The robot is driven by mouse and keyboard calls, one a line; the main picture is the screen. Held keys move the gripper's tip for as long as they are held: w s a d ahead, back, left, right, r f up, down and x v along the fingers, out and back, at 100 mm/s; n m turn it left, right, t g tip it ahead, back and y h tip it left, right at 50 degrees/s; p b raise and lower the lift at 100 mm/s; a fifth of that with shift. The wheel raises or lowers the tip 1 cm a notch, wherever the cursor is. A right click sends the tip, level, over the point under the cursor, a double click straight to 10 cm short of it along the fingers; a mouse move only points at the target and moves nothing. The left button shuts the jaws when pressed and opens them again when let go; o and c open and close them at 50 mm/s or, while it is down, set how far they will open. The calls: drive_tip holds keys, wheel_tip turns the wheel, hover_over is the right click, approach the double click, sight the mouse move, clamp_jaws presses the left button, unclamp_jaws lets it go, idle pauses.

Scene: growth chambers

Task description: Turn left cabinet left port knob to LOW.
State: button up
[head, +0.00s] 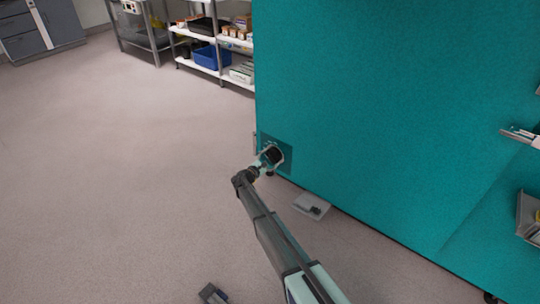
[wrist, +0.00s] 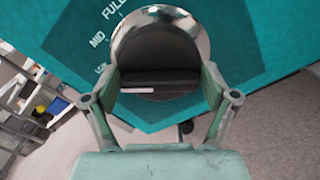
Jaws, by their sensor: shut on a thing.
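The black knob (wrist: 155,48) sits on a shiny round metal base on a teal panel. Printed beside it on the left are FULL (wrist: 114,9), MID (wrist: 97,40) and a third, partly hidden label (wrist: 101,68). The knob's raised bar lies about level in the wrist view, with a pale mark near its left end. My gripper (wrist: 160,82) has a finger on each side of the bar and is shut on it. In the head view, my gripper (head: 264,162) is at the knob (head: 273,154), low on the teal cabinet's (head: 390,110) left end.
A grey flat item (head: 312,206) lies on the floor by the cabinet base. A dark small object (head: 212,293) is on the floor near the front. Shelves with a blue bin (head: 206,57) stand behind. The floor to the left is clear.

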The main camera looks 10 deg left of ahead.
drive_tip(key=shift+w+d+n+p, duration=0.1)
drive_tip(key=shift+w+n+p, duration=0.05)
drive_tip(key=shift+n+p, duration=0.3)
drive_tip(key=o, duration=1)
drive_tip(key=shift+c, duration=0.2)
drive_tip(key=v, duration=1.2)
